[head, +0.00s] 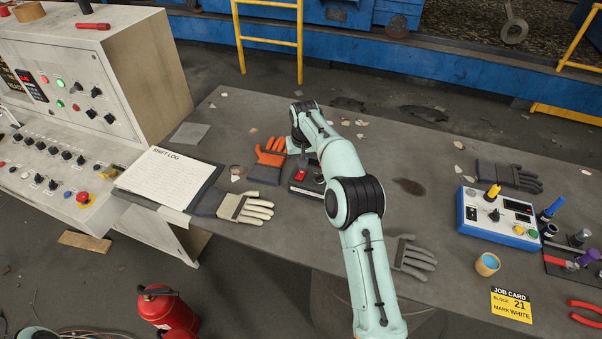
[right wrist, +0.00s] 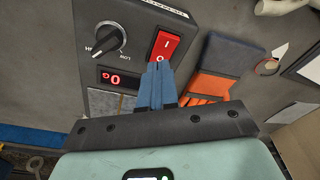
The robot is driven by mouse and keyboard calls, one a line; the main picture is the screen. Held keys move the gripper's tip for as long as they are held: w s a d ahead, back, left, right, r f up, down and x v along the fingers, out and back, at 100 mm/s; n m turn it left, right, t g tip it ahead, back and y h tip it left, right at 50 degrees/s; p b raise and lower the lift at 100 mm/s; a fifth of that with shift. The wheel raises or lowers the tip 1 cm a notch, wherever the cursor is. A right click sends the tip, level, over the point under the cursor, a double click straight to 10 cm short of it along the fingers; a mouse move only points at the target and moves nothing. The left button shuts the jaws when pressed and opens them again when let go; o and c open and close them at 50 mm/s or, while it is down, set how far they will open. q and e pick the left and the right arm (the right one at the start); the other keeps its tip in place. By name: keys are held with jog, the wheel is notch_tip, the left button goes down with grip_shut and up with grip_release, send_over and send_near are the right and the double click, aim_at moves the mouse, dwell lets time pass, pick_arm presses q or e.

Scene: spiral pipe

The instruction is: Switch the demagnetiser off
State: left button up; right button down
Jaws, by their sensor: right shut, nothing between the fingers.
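The demagnetiser, a dark grey box, fills the upper middle of the right wrist view (right wrist: 140,28). Its red rocker switch (right wrist: 166,46) is marked I at the far end and O at the near end. Beside it are a black knob (right wrist: 107,40) and a red display (right wrist: 118,78) showing a 0. My right gripper (right wrist: 158,66) is shut and empty, its blue fingertips at the O end of the rocker. I cannot tell whether they touch it or which way it is tipped. In the head view the demagnetiser (head: 303,190) is partly hidden by my right arm. My left gripper is out of view.
An orange glove (head: 271,152) and a cream glove (head: 246,208) lie left of the demagnetiser, near the shift log (head: 168,172). A grey glove (head: 412,258) lies right of my arm. A blue-and-white instrument box (head: 497,214) stands further right. A control console (head: 60,110) is at left.

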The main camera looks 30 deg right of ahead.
jog(key=shift+w+r, duration=0.25)
jog(key=shift+r, duration=0.85)
jog(key=shift+s+r, duration=0.15)
jog(key=shift+r, duration=1.5)
